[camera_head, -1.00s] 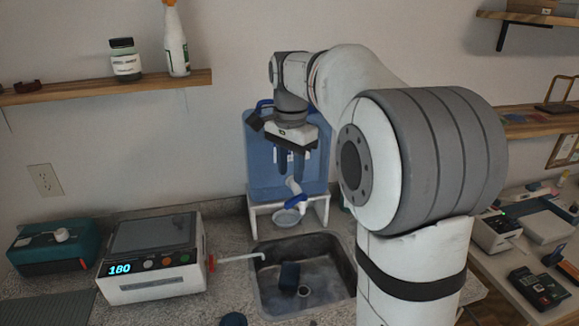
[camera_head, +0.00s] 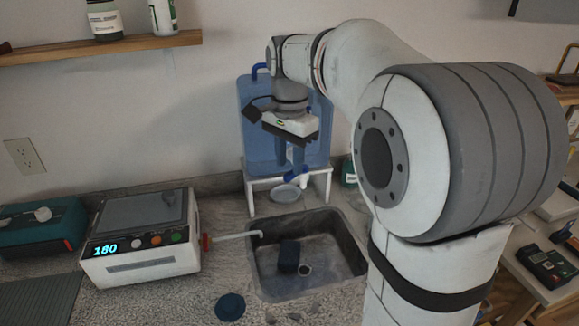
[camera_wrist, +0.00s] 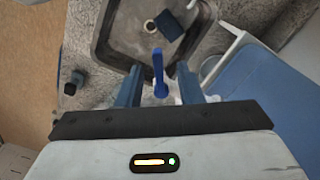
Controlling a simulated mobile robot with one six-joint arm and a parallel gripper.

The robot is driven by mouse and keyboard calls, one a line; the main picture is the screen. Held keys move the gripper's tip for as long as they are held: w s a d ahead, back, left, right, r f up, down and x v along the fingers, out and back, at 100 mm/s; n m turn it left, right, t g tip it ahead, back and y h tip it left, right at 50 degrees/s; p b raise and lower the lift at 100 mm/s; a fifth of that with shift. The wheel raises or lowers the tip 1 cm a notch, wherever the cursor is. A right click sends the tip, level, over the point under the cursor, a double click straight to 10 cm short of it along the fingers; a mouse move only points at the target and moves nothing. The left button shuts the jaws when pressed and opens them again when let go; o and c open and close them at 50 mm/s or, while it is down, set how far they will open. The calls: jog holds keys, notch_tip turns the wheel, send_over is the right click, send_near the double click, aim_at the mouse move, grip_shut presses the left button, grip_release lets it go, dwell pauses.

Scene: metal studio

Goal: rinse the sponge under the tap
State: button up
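The sponge, a dark blue block (camera_head: 289,257), lies in the grey sink (camera_head: 338,262) beside the drain; it also shows in the wrist view (camera_wrist: 171,25). The tap (camera_head: 297,180), white with a blue lever, sits low on the front of a blue water container (camera_head: 254,120) on a white stand. My gripper (camera_head: 291,160) points down in front of the container, just above the tap. In the wrist view its fingers (camera_wrist: 158,82) are apart, and the blue lever (camera_wrist: 158,66) shows between them. Whether they touch the lever I cannot tell.
A white device (camera_head: 140,262) reading 180 stands left of the sink, its white tube (camera_head: 235,236) reaching the sink's edge. A round pale dish (camera_head: 286,193) is below the tap. A dark blue disc (camera_head: 230,307) lies on the front counter. A green-labelled bottle (camera_head: 349,173) stands right of the stand.

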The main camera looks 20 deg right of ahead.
jog(key=shift+s+d+f, duration=0.1)
jog(key=shift+f, duration=0.95)
grip_shut()
